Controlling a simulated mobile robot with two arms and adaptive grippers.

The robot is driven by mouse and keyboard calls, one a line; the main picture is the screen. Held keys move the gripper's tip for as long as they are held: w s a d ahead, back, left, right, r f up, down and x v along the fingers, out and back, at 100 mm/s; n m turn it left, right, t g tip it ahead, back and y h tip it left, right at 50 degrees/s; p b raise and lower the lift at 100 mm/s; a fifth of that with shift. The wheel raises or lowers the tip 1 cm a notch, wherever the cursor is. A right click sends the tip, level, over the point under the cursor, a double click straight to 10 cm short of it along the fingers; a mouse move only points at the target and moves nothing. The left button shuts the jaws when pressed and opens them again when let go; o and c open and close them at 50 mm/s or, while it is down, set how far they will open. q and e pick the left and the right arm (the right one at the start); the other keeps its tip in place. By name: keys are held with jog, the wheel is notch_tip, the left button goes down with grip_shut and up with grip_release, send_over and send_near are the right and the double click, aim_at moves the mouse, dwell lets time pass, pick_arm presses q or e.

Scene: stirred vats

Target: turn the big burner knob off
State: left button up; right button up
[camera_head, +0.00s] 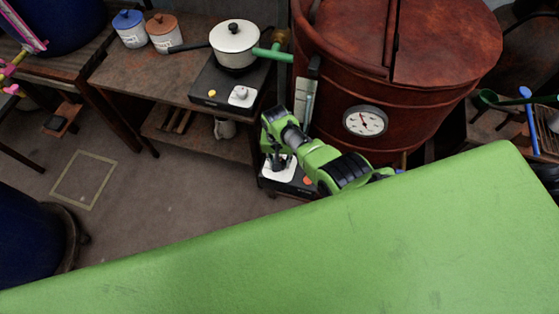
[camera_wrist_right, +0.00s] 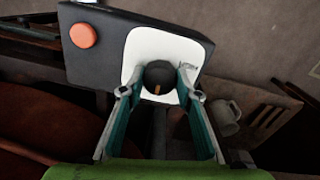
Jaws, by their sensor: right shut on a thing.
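The big burner knob (camera_wrist_right: 158,70) is dark and round with a small orange mark, on a white plate (camera_wrist_right: 145,42) of a black control box (camera_wrist_right: 108,62). A round orange button or lamp (camera_wrist_right: 83,35) sits on the same box. My right gripper (camera_wrist_right: 161,80) has a finger on each side of the knob and is shut on it. My left gripper is not in view.
A dial gauge (camera_head: 365,121) is on the vat's front. A small burner (camera_head: 225,85) with a white pot (camera_head: 234,45) stands on the table to the left. A white mug (camera_wrist_right: 225,117) is on the shelf below. The floor (camera_head: 140,205) at left is mostly clear.

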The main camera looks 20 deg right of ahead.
jog(key=o, duration=1.1)
jog(key=shift+w+a+r, duration=0.1)
jog(key=shift+r, duration=2.9)
jog(key=shift+w+a+r, duration=0.1)
jog(key=shift+r, duration=2.9)
jog(key=shift+s, duration=0.1)
